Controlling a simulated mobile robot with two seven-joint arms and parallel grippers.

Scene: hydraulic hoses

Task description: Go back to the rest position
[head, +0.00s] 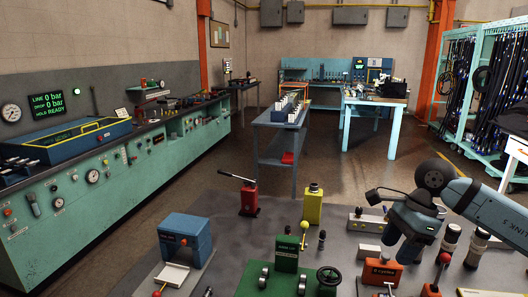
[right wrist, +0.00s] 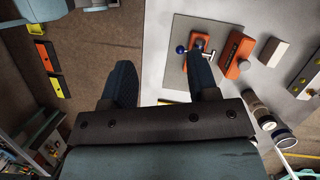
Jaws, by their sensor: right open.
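My right gripper (head: 402,246) hangs at the right of the head view, over the grey worktable (head: 228,208), its arm coming in from the right edge. In the right wrist view my right gripper (right wrist: 162,72) has its two dark fingers spread wide, with nothing held between them. An orange block (head: 382,273) stands on the table just below the gripper in the head view. It also shows to the right of the fingers in the right wrist view (right wrist: 235,55). My left gripper is not in view.
A green block with a handwheel (head: 286,253), a blue vise-like unit (head: 185,240), a red hand pump (head: 249,198) and a yellow bottle-shaped part (head: 313,205) stand on the table. A long green console (head: 110,170) lines the left wall. Hose racks (head: 490,90) stand at right. Open floor lies beyond the table.

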